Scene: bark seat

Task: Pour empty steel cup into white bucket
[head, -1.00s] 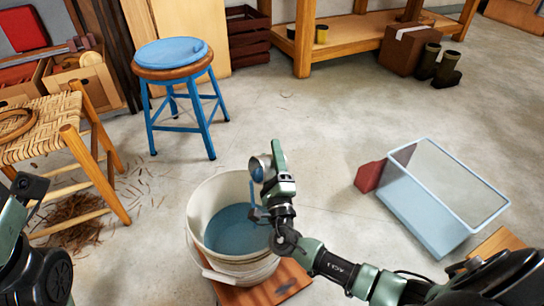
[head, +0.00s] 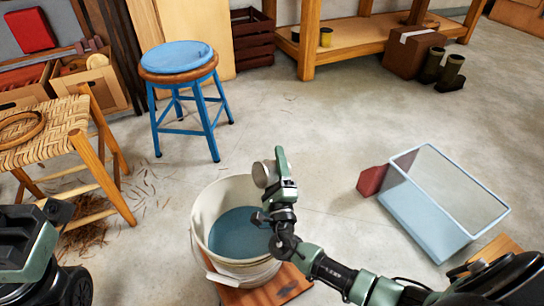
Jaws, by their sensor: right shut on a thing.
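The white bucket (head: 205,207) stands on a reddish wooden board and holds blue water. My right gripper (head: 279,170) is over the bucket's right rim, shut on the small steel cup (head: 264,174). The cup is raised above the rim, apart from the bucket. Its grey round face shows, but its exact tilt is hard to tell. No stream shows below it. My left gripper (head: 58,211) is at the lower left, far from the bucket, and its jaws cannot be made out.
A clear blue-edged bin (head: 425,215) lies on the floor at the right beside a dark red block (head: 371,181). A blue stool (head: 178,60) stands behind the bucket, and a woven chair (head: 45,130) at the left.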

